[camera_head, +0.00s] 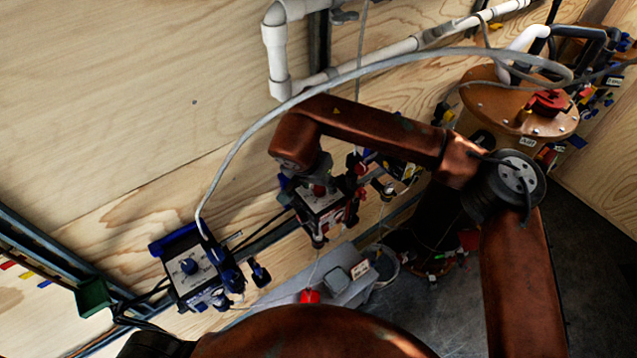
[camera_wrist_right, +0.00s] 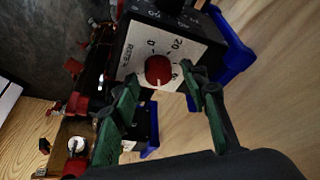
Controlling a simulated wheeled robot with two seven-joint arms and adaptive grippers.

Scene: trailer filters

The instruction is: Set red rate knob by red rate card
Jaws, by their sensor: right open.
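The red rate knob (camera_wrist_right: 158,70) sits on a white dial plate (camera_wrist_right: 138,52) printed with numbers, on a dark box with blue edges. In the head view the knob (camera_head: 318,189) shows small under my right gripper (camera_head: 312,178). In the right wrist view my right gripper (camera_wrist_right: 162,84) is open, its green-padded fingers on either side of the knob, with no clear contact visible. The knob's exact setting is too small to read. A small white card with red marks (camera_head: 360,270) stands by a grey box; I cannot tell whether it is the red rate card. My left gripper is not in view.
A second box with a blue knob (camera_head: 189,266) stands to the left. A copper-coloured tank (camera_head: 507,105) stands at the right. A grey hose (camera_head: 300,98) arches across, and white pipes (camera_head: 278,62) run along the plywood wall. The grey floor at right is clear.

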